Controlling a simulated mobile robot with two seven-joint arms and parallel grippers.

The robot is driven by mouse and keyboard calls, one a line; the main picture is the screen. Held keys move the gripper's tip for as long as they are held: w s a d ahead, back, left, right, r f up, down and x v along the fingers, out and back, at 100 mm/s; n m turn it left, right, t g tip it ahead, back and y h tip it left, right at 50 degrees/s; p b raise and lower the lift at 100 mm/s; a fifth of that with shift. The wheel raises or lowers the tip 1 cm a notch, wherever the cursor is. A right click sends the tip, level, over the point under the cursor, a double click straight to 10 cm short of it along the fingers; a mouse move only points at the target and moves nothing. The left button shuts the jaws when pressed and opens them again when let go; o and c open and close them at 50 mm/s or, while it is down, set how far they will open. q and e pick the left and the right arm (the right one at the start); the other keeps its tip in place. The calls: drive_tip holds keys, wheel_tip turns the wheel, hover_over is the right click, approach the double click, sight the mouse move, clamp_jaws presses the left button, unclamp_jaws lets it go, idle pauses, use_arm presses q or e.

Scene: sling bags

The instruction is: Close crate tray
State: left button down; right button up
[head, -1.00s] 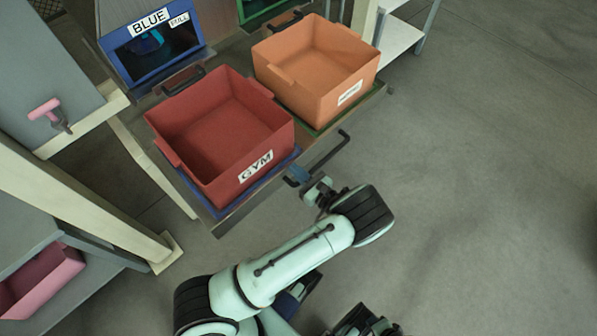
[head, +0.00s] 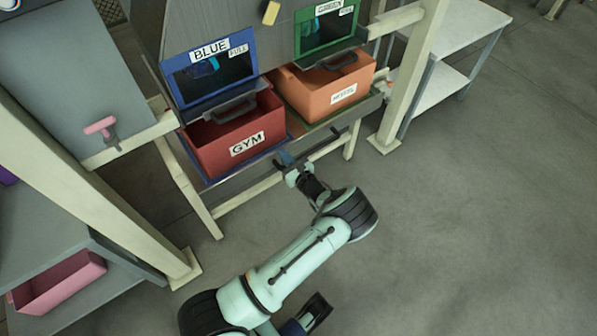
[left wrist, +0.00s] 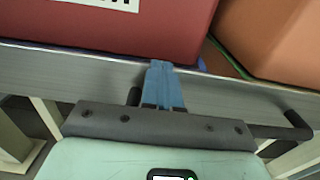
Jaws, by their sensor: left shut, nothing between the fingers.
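The crate tray (head: 225,180) carries a red crate (head: 214,152) labelled GYM on the left and an orange crate (head: 318,95) on the right. The backs of both crates are hidden under the bin fronts, with their front parts sticking out. A dark bar handle (head: 325,143) runs along the tray's front; it also shows in the left wrist view (left wrist: 285,131). My left gripper (head: 284,159) is shut and empty at the tray's front edge, before the red crate. Its blue fingers (left wrist: 163,82) point at the edge; I cannot tell if they touch it.
A blue bin front (head: 210,68) and a green bin front (head: 327,30) stand above the crates. A cream post (head: 410,80) and a white side table (head: 455,45) are at the right. A pink bin (head: 60,283) is on the lower left shelf. The floor at right is clear.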

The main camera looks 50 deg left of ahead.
sight(274, 143)
use_arm(q)
drive_tip(key=a, duration=0.3)
drive_tip(key=a+b, duration=0.1)
drive_tip(key=a, duration=0.3)
drive_tip(key=a+b, duration=0.1)
drive_tip(key=a, duration=0.2)
drive_tip(key=shift+w+a, duration=0.35)
drive_tip(key=shift+a, duration=0.05)
drive_tip(key=shift+a+r, duration=0.15)
drive_tip(key=shift+a, duration=0.1)
use_arm(e)
drive_tip(key=shift+t, duration=0.6)
drive_tip(key=w+f, duration=0.1)
drive_tip(key=w+d, duration=0.1)
drive_tip(key=w+f, duration=0.1)
drive_tip(key=shift+w+d+f, duration=0.2)
drive_tip(key=shift+d+f, duration=0.1)
drive_tip(key=shift+d, duration=0.1)
use_arm(q)
drive_tip(key=shift+r, duration=0.15)
